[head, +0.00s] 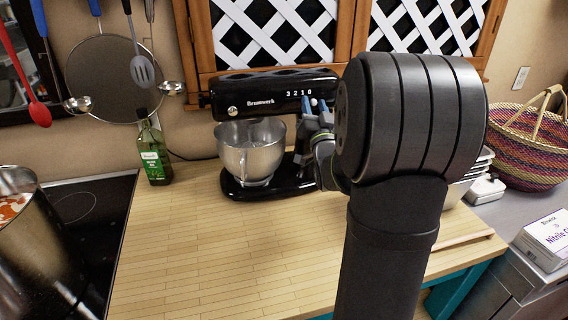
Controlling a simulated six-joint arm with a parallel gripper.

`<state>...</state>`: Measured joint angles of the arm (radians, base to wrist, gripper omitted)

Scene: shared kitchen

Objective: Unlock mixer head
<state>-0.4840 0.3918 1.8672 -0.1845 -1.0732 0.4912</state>
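A black stand mixer (262,97) stands on the wooden counter against the back wall. Its head looks level over the steel bowl (250,150). A round silver knob (233,111) is on the left of the head's side, and the digits 3 2 1 0 are printed toward the right. My gripper (316,112), with blue fingertips, is at the right end of the head's side, by a small silver part. The fingertips show a little apart. Whether they touch or grip that part is unclear. My arm hides the mixer's right rear.
A green bottle (153,150) stands left of the mixer. A steel pot (34,240) is on the black cooktop (85,200) at the left. A woven basket (528,145) and a white box (545,240) are at the right. The counter (220,255) in front of the mixer is clear.

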